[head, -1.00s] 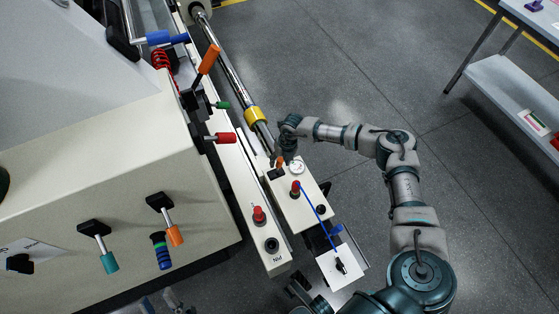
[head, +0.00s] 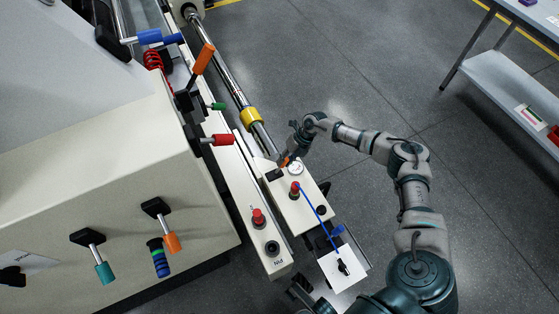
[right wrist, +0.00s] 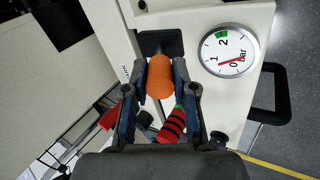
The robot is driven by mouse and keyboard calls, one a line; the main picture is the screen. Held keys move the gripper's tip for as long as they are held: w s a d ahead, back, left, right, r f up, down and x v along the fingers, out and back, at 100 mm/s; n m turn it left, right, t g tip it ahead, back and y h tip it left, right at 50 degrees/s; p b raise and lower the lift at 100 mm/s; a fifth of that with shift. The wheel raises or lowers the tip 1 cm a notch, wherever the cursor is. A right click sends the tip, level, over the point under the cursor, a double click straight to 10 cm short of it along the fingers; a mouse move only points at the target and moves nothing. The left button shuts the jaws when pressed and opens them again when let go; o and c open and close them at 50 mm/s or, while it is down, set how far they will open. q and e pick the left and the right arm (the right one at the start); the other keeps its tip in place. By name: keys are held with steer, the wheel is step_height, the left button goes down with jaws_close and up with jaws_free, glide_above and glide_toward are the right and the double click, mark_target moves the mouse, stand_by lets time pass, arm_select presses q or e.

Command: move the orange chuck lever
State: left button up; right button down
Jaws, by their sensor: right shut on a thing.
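The orange chuck lever (head: 283,162) stands on a white control box (head: 297,212), beside a round pressure gauge. In the right wrist view the orange handle (right wrist: 160,78) lies between both fingers, in front of a dark base plate. My right gripper (head: 287,157) is shut on this handle, and it also shows in the right wrist view (right wrist: 160,82). In the head view the gripper partly hides the lever.
The gauge (right wrist: 230,50) is close to the right finger. A red-topped knob (head: 295,188) with a blue cable stands nearby. Other orange levers, one upright (head: 203,58) and one on the front panel (head: 172,242), are farther left. Open floor lies right of the arm.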

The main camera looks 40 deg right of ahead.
steer(key=shift+s+f, duration=0.1)
steer(key=shift+f, duration=0.05)
steer(key=c, duration=0.9)
jaws_free()
steer(key=shift+d, duration=0.1)
steer(key=v, duration=1.2)
steer(key=shift+d+f, duration=0.1)
steer(key=shift+f, duration=0.05)
